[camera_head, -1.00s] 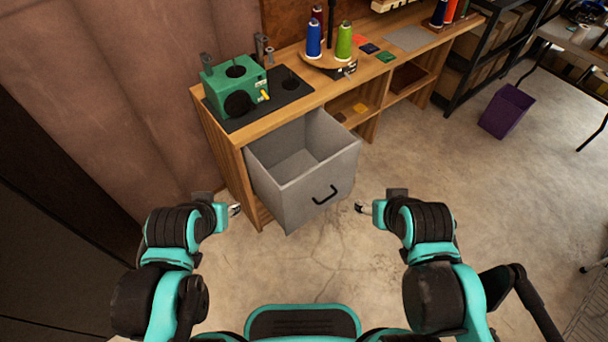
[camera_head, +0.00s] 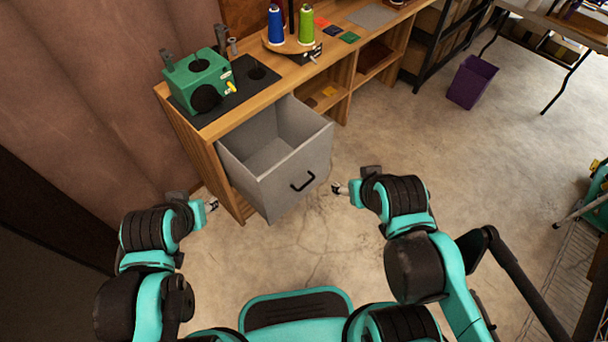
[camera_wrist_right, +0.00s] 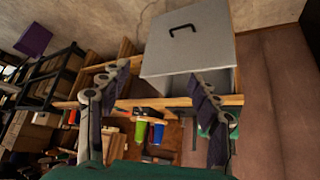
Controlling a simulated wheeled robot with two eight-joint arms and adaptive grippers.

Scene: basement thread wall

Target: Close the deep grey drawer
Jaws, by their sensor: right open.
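The deep grey drawer (camera_head: 290,178) is pulled out of the left end of the wooden bench and looks empty inside. Its black handle (camera_head: 303,181) is on the front panel. The drawer also shows in the right wrist view (camera_wrist_right: 190,45), upside down, with its handle (camera_wrist_right: 184,30). My right gripper (camera_head: 337,188) is just right of the drawer front, apart from it. In the right wrist view its fingers (camera_wrist_right: 160,95) are spread with nothing between them. My left gripper (camera_head: 212,204) is left of the drawer near the bench's corner; its fingers are too small to read.
The wooden bench (camera_head: 235,117) carries a green machine (camera_head: 200,80) on a dark mat, and blue (camera_head: 276,26) and green (camera_head: 306,26) thread spools. A purple bin (camera_head: 471,82) stands on the floor at right. The concrete floor (camera_head: 400,130) before the bench is clear. A brown curtain hangs at left.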

